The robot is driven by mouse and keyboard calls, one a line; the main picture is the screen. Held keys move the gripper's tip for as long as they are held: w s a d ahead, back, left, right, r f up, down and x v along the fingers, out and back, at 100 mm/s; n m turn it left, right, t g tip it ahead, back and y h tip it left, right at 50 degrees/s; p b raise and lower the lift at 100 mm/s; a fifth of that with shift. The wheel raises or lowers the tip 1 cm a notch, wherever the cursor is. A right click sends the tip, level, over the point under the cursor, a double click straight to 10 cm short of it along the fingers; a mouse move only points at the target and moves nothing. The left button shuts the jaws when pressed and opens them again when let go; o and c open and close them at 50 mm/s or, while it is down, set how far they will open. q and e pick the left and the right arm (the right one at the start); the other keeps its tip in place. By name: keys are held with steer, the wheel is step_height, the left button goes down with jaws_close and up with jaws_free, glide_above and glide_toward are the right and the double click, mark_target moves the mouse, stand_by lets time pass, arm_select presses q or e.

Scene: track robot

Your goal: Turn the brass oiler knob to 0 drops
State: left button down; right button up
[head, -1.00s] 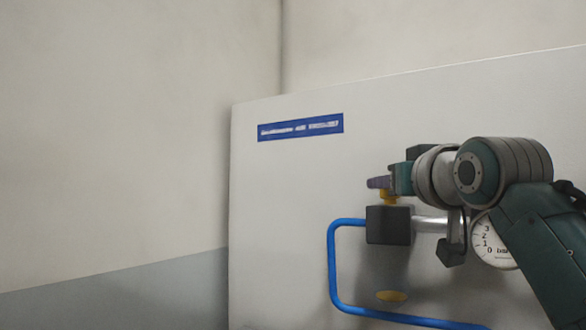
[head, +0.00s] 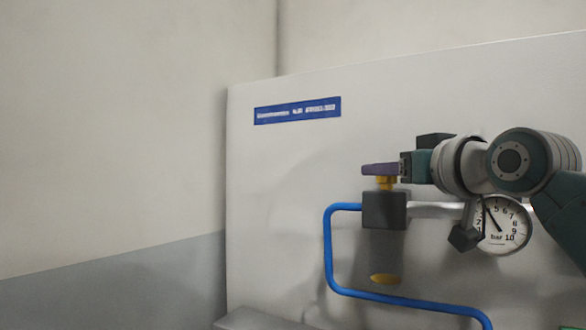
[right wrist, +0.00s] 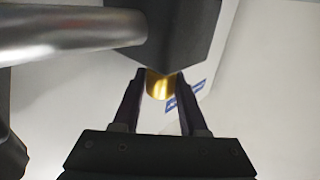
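The brass oiler knob (head: 385,182) stands on top of a dark grey block (head: 385,210) in front of the pale panel. My right gripper (head: 380,169) reaches it from the right, with its purple fingers lying across the upper part of the knob. In the right wrist view the brass knob (right wrist: 160,85) sits between the two fingers (right wrist: 160,80), whose inner faces appear to meet its sides. The gripper looks shut on it. No drop scale or mark on the knob can be read. My left gripper is not in view.
A blue hose (head: 328,250) loops from the block's left side. A metal pipe (head: 428,210) runs right to a round gauge (head: 503,226). A yellow oval piece (head: 385,279) is below the block. A blue label (head: 298,110) is on the panel. Free room lies left.

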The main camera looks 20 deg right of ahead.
steer(key=o, duration=0.4)
steer(key=shift+r, duration=0.1)
steer(key=shift+s, duration=0.1)
steer(key=s+b, duration=0.1)
steer(key=s, duration=0.2)
steer(key=s+b, duration=0.1)
steer(key=s, duration=0.2)
steer(key=s+b, duration=0.1)
steer(key=s, duration=0.2)
steer(key=shift+s+a, duration=0.35)
steer(key=shift+s, duration=0.05)
